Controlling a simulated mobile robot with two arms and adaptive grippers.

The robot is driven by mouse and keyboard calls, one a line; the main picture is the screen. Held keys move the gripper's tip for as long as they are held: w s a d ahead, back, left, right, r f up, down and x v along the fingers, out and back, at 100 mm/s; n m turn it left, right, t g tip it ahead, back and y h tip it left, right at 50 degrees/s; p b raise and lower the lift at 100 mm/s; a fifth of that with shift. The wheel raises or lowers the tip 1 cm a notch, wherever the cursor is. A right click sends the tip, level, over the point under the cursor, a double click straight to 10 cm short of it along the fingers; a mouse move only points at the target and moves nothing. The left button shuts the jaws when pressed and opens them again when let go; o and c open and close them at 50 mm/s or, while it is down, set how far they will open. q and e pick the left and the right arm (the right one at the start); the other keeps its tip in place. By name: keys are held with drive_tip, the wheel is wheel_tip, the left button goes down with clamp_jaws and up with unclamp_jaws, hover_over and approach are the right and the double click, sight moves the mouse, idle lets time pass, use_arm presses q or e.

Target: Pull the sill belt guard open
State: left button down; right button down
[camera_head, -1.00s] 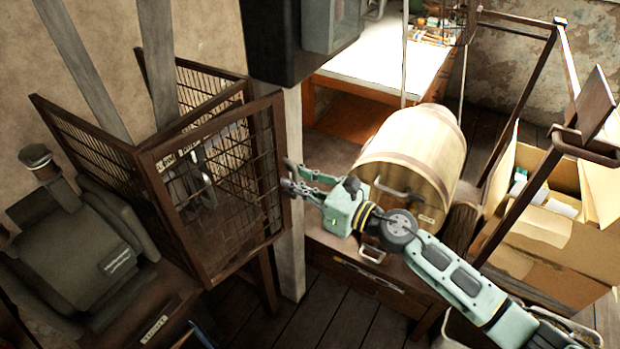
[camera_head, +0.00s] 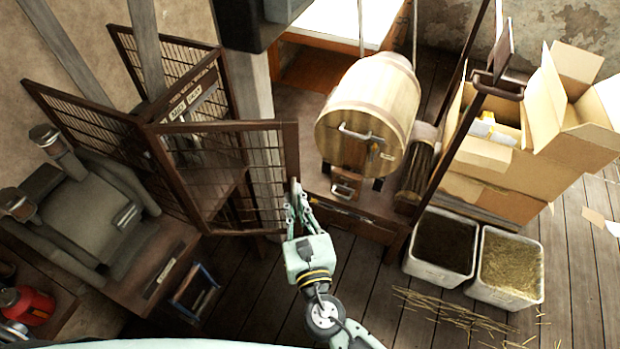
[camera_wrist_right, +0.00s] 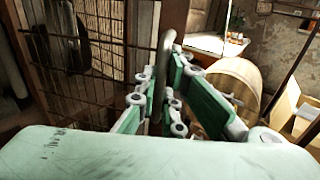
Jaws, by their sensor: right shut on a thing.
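The belt guard is a brown-framed wire mesh cage (camera_head: 85,122) at the left in the head view. Its mesh door panel (camera_head: 262,148) stands swung outward, with its right edge apart from the frame behind. A grey upright handle (camera_wrist_right: 163,68) is on the door's free edge, seen in the right wrist view. My right gripper (camera_head: 296,208) is shut on this handle, and its fingers (camera_wrist_right: 160,98) sit around the bar in the right wrist view. My left gripper is not in view.
Two bins (camera_head: 440,272) and cardboard boxes (camera_head: 500,182) are further right. A grey machine (camera_head: 85,225) stands at the left. Bare floor (camera_head: 365,285) shows before the bench.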

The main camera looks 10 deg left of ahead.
drive_tip(key=s+a+b, duration=0.1)
drive_tip(key=s+a, duration=0.2)
drive_tip(key=s, duration=0.3)
drive_tip(key=s+a, duration=0.3)
drive_tip(key=s, duration=0.4)
drive_tip(key=s+a+h+b, duration=0.1)
drive_tip(key=s+a, duration=0.1)
drive_tip(key=s, duration=0.4)
drive_tip(key=shift+s+a+m+b, duration=0.2)
drive_tip(key=shift+a+m+b, duration=0.1)
drive_tip(key=shift+a, duration=0.1)
drive_tip(key=c, duration=1.8)
unclamp_jaws()
drive_tip(key=shift+s, duration=0.1)
drive_tip(key=shift+c, duration=0.2)
